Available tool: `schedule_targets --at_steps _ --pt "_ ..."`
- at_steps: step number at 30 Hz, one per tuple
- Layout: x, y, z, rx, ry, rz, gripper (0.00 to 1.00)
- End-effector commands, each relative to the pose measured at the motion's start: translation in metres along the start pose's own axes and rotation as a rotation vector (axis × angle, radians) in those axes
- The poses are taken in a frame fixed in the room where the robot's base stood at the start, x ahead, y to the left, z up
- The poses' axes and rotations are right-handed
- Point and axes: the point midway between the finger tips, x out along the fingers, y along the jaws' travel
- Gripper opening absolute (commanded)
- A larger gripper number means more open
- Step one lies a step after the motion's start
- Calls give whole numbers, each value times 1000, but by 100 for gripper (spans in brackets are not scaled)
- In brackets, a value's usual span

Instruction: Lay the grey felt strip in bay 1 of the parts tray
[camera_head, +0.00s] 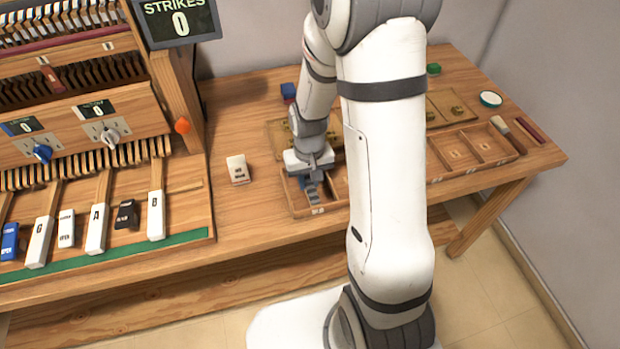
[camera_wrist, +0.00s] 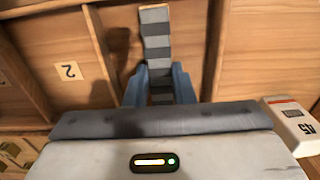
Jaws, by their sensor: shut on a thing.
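The grey felt strip (camera_wrist: 156,38), with darker cross bands, is pinched between the blue fingers of my gripper (camera_wrist: 159,88) in the wrist view. It sticks out beyond the fingertips, over a bay beside the one labelled 2. A shadow lies apart from it on the bay floor, so it seems raised; the exact height is unclear. In the head view, my gripper (camera_head: 308,180) points down into the leftmost bay of the parts tray (camera_head: 319,210), and the strip (camera_head: 312,192) shows below it. No bay 1 label is readable. My arm hides the tray's middle.
A white block (camera_head: 238,168) stands left of the tray; it also shows at the right in the wrist view (camera_wrist: 296,124). Blue blocks (camera_head: 288,92) stand behind. The piano keys (camera_head: 97,228) are at left.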

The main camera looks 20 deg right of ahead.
Motion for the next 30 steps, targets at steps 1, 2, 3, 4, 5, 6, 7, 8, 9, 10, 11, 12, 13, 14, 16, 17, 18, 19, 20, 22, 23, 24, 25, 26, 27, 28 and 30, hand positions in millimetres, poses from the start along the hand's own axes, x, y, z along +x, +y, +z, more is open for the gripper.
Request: schedule_targets --at_steps 1,2,3,4,5,6,7,8,9,10,11,12,13,14,16,17,18,19,20,22,23,24,25,26,27,28,30 --pt "1 0 0 0 0 0 1" --pt "1 0 0 0 1 0 1" --pt "1 0 0 0 1 0 1" --pt "1 0 0 0 1 0 1" --pt "1 0 0 0 1 0 1" --pt "1 0 0 1 1 0 1" --pt "1 0 0 1 1 0 1" --pt "2 0 0 1 1 0 1" --pt "3 0 0 1 1 0 1" --pt "4 0 0 1 1 0 1" --pt "6 0 0 1 1 0 1" --pt "4 0 0 1 1 0 26" --pt "4 0 0 1 1 0 28" --pt "4 0 0 1 1 0 31" --pt "3 0 0 1 1 0 36" --pt "3 0 0 1 1 0 39" --pt "3 1 0 1 1 0 42" --pt "3 1 0 1 1 0 44" --pt "3 1 0 1 1 0 44" --pt "3 1 0 2 1 0 44" --pt "3 1 0 2 1 0 44" --pt "3 1 0 2 1 0 44" --pt "3 1 0 2 1 0 44" --pt "3 1 0 2 1 0 44" --pt "1 1 0 2 1 0 44" --pt "0 1 0 2 1 0 44" --pt "-5 1 -1 2 4 0 44"
